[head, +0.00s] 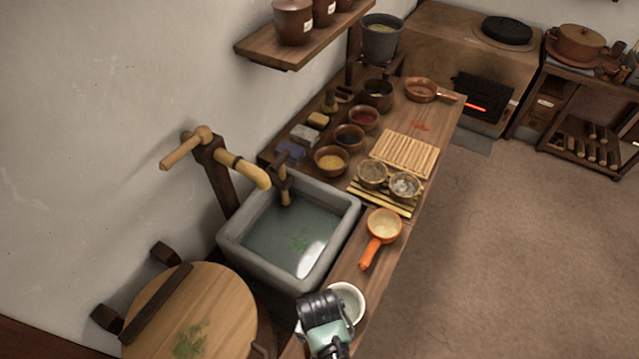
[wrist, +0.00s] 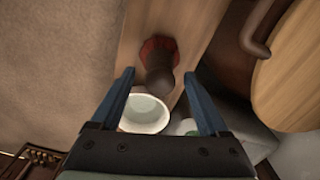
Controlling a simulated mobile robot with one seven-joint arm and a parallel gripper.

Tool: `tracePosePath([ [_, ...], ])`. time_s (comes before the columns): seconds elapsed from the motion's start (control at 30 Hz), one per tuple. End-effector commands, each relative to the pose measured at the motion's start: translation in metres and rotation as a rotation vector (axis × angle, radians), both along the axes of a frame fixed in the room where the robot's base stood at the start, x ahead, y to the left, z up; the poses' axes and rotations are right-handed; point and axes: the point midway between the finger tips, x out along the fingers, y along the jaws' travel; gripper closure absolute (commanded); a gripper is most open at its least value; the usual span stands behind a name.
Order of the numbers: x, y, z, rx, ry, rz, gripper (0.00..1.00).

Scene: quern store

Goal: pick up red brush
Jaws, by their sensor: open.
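In the wrist view the red brush (wrist: 158,47) stands on the wooden counter, with a dark rounded handle rising from a red, many-sided base. I take this to be the brush; its bristles cannot be made out. My gripper (wrist: 160,76) is open, with its two blue fingers apart and nothing held. The brush handle shows between and just beyond the fingertips, and I see no contact. In the head view my gripper (head: 325,310) is over the counter's near end, its fingertips hidden. The brush is not visible there.
A white bowl (head: 350,300) sits beside my gripper and shows between the fingers (wrist: 145,113). A stone sink (head: 232,245) with water and a round wooden lid (head: 215,310) lie left. An orange-handled pan (head: 383,226) stands farther along the counter. Floor at right is clear.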

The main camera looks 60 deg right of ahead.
Motion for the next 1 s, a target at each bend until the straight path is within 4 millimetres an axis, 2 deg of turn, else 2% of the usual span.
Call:
tracePosePath([
  [0.17, 0.000, 0.000, -0.017, 0.000, 0.000, -0.001, 0.22],
  [0.43, 0.000, 0.000, -0.019, -0.002, -0.002, -0.001, 0.22],
  [0.47, 0.000, 0.000, -0.019, -0.002, -0.002, -0.001, 0.25],
  [0.87, 0.000, 0.000, -0.019, -0.001, -0.001, -0.001, 0.97],
  [0.9, 0.000, 0.000, -0.019, -0.001, -0.001, -0.001, 1.00],
  [1.0, 0.000, 0.000, -0.019, -0.001, -0.001, -0.001, 1.00],
])
